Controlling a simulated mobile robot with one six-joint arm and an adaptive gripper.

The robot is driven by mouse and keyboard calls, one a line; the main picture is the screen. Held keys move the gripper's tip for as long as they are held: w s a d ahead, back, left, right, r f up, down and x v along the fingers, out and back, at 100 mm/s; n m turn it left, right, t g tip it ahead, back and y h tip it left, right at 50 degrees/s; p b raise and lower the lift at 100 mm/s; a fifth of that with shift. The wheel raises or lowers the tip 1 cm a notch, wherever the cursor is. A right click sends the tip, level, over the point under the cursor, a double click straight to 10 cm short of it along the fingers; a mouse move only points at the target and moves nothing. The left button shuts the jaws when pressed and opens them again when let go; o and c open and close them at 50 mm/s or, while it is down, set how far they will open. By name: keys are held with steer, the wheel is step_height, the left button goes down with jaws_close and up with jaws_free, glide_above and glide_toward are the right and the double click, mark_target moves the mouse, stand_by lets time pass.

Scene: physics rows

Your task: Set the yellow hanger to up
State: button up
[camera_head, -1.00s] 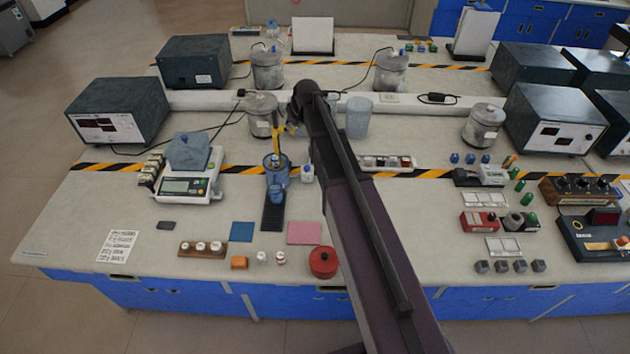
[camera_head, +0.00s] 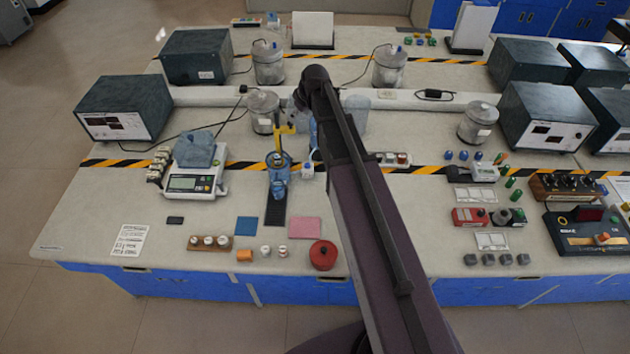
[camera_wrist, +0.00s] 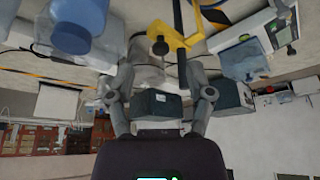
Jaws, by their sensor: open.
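The yellow hanger (camera_head: 279,143) rises from a stand with a blue vessel (camera_head: 279,163) on a black strip, left of my arm in the head view. Its top bends to the right. In the wrist view the yellow hanger (camera_wrist: 182,37) shows at top centre as a bracket with a dark round knob (camera_wrist: 160,46). My gripper (camera_wrist: 162,76) is open and empty, its fingers apart below the hanger in that picture. I see no contact. In the head view my gripper (camera_head: 295,108) is small and partly hidden by my arm, close to the hanger.
A balance (camera_head: 194,181) stands left of the hanger and a small white bottle (camera_head: 307,171) right of it. Metal canisters (camera_head: 263,112) are behind. A blue translucent container (camera_wrist: 78,20) is near my gripper in the wrist view.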

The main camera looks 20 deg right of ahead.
steer(key=s+a+f+m+g+h+b, duration=0.1)
steer(key=s+f+m+g+b, duration=0.1)
steer(key=s, duration=1)
steer(key=s+a+f+m+g+h+b, duration=0.1)
steer(key=s+f+m+g+b, duration=0.1)
steer(key=s, duration=1.1)
steer(key=shift+s+a+f+m, duration=0.2)
steer(key=shift+s+f+m, duration=0.1)
steer(key=shift+f+m, duration=0.35)
steer(key=shift+r, duration=0.1)
steer(key=w+d+r+n+t+y+p, duration=0.1)
steer(key=w+r+p, duration=0.4)
steer(key=w, duration=0.7)
steer(key=w+d+r+n+t+y+p, duration=0.1)
steer(key=w+r+n+t+p, duration=0.2)
steer(key=w+r, duration=0.4)
steer(key=w+n+p, duration=0.1)
steer(key=w+p, duration=0.1)
steer(key=w, duration=0.4)
steer(key=shift+d, duration=0.35)
steer(key=shift+w+f, duration=0.1)
steer(key=b+x, duration=1.2)
steer(key=x, duration=0.1)
steer(key=shift+w+a+f, duration=0.1)
steer(key=shift+f, duration=0.15)
